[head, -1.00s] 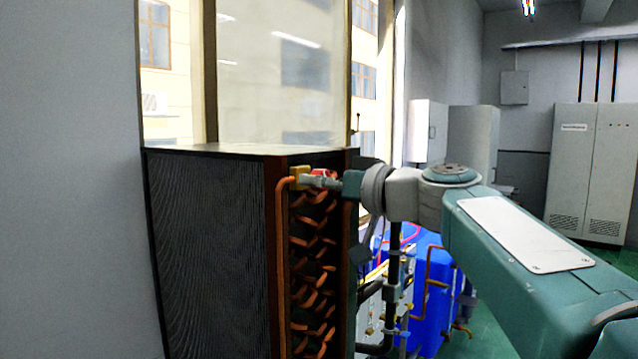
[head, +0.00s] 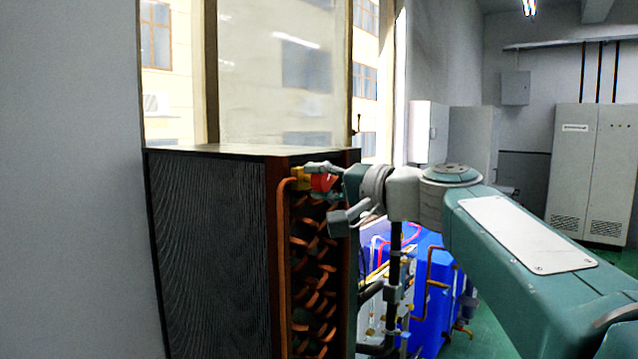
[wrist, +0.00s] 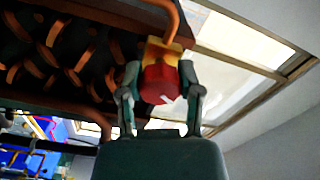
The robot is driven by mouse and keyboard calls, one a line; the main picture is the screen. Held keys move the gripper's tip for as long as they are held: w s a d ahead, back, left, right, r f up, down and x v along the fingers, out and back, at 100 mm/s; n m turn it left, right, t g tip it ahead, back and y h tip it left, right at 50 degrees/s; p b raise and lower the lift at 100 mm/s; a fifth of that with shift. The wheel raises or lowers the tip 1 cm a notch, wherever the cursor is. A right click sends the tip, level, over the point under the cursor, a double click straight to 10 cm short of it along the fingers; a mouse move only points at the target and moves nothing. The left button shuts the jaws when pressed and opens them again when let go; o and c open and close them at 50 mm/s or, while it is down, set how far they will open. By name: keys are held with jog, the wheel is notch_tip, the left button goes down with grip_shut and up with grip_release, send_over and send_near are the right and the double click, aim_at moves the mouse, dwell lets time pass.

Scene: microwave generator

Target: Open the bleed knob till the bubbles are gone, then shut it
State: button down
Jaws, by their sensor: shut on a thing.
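The red bleed knob (head: 321,182) sits on a brass fitting (head: 300,180) at the top of the copper pipe on the finned coil unit. In the wrist view the red knob (wrist: 160,84) is between my two fingers, with the brass fitting (wrist: 163,52) behind it. My gripper (head: 325,182) is shut on the knob, one finger on each side (wrist: 161,92). A small white mark shows on the knob's near face. No bubbles can be made out in either view.
The coil unit (head: 208,250) has a row of bent copper tubes (head: 313,270) on its open side. Blue equipment with pipes (head: 430,290) stands behind, below my arm. A window and a grey wall are close by. Grey cabinets (head: 590,160) stand far right.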

jog(key=m, duration=0.6)
jog(key=shift+w+f+m, duration=0.1)
jog(key=shift+m, duration=0.2)
jog(key=m, duration=0.4)
jog(key=shift+f+m, duration=0.1)
jog(key=shift+m, duration=0.3)
jog(key=shift+w, duration=0.1)
jog(key=shift+c, duration=1.3)
grip_release()
jog(key=shift+d, duration=0.1)
